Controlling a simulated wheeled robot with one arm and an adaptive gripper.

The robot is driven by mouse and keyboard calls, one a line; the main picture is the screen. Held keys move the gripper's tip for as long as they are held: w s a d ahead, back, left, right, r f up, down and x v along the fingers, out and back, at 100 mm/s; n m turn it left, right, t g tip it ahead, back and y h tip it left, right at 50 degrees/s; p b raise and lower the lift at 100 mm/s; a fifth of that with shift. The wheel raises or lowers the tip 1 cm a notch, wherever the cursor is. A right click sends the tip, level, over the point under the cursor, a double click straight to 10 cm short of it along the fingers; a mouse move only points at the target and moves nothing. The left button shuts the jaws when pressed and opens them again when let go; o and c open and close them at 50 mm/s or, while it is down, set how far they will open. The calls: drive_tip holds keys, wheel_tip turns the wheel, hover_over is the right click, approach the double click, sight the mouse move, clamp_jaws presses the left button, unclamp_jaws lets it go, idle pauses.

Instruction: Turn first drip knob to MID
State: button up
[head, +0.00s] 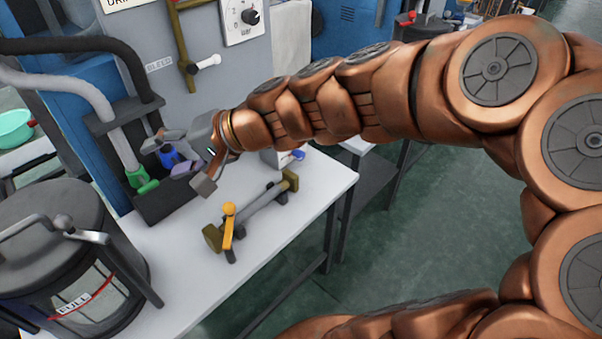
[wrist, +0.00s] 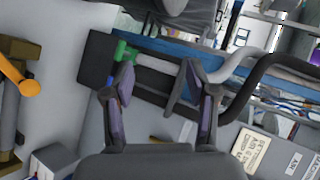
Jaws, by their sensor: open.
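No label naming a first drip knob or a MID mark is readable. Green parts (wrist: 124,52) show just beyond the left finger, beside the black holder (wrist: 97,57); the blue part is mostly hidden.
A lidded canister (head: 50,250) marked FULL stands at the left. A grey bar with brass ends and an orange lever (head: 228,222) lies on the white bench (head: 195,300). A grey panel (head: 215,85) with a black dial (head: 250,16) and BLEED valve stands behind.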

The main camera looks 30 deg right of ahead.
sight(301, 156)
drive_tip(key=w+d+f+m+t+h+b, duration=0.35)
drive_tip(key=w+d+m+b, duration=0.2)
drive_tip(key=d, duration=0.45)
drive_tip(key=w+d+f+m+t+h+b, duration=0.2)
drive_tip(key=w+d+f+m+t+b, duration=0.25)
drive_tip(key=d+m, duration=0.4)
drive_tip(key=s+d+f+m+h+b, duration=0.1)
drive_tip(key=d+f+m+b, duration=0.2)
drive_tip(key=d+f, duration=0.2)
drive_tip(key=s+d+f+m+g+h+b, duration=0.1)
drive_tip(key=d+f+m+h+b, duration=0.1)
drive_tip(key=d+f, duration=0.4)
drive_tip(key=s+d+f+m+g+h+b, duration=0.1)
drive_tip(key=d+f+m+b, duration=0.3)
drive_tip(key=d+f+b, duration=0.1)
drive_tip(key=shift+d+f+m+h, duration=0.3)
drive_tip(key=shift+d+f, duration=0.15)
drive_tip(key=shift+f, duration=0.15)
drive_tip(key=shift+b+x, duration=0.55)
drive_tip(key=shift+x, duration=0.6)
drive_tip(key=shift+b+x, duration=0.55)
drive_tip(key=shift+x, duration=2.1)
drive_tip(key=shift+a, duration=0.1)
clamp_jaws()
